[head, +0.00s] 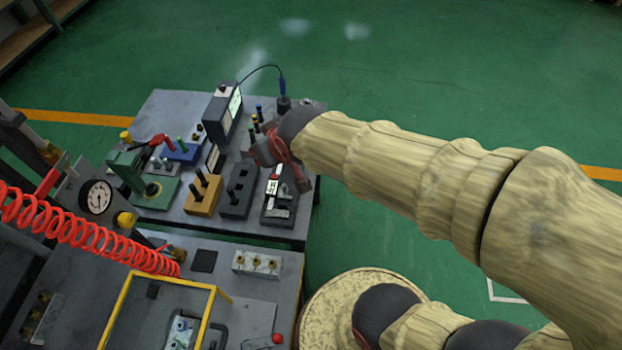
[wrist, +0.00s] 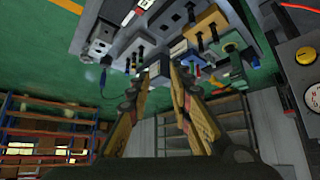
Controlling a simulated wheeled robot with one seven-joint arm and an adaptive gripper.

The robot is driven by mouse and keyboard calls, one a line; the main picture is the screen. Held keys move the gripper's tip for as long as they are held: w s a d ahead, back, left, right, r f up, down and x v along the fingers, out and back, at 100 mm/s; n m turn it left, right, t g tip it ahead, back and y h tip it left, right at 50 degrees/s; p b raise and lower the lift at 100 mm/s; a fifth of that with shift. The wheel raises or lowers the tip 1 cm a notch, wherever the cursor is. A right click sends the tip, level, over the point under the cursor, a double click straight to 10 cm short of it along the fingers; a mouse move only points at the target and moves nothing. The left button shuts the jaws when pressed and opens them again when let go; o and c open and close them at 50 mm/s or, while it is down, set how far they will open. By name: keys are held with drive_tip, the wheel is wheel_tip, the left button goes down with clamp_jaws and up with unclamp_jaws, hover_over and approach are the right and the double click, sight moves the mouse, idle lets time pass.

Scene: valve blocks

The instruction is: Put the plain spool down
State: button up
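My gripper (head: 272,150) hangs over the right part of the back table. In the wrist view its two fingers (wrist: 168,68) lean toward each other with a narrow gap at the tips. I cannot make out a spool between them. The orange block (head: 203,195) carries upright black pins, which may be plain spools; it also shows in the wrist view (wrist: 207,50). Right of it is a dark grey block (head: 237,192) with dark openings in its top. Several slim pins with coloured tops (head: 257,117) stand close behind my gripper. Which piece is the plain spool is unclear.
A boxy meter (head: 224,108) with a cable to a blue-topped probe (head: 282,90) stands at the back. A measuring tool (head: 279,197) lies on the right edge. Green (head: 150,185) and blue (head: 183,148) fixtures fill the left. A yellow frame (head: 165,280) and red coiled hose (head: 85,235) stand in front.

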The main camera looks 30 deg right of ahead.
drive_tip(key=s+d+r+g, duration=0.1)
drive_tip(key=s+r, duration=0.1)
drive_tip(key=s, duration=0.5)
drive_tip(key=s+d+r+m+g, duration=0.1)
drive_tip(key=s+d+r, duration=0.1)
drive_tip(key=s, duration=0.6)
drive_tip(key=shift+r+h, duration=0.3)
drive_tip(key=shift+r, duration=0.05)
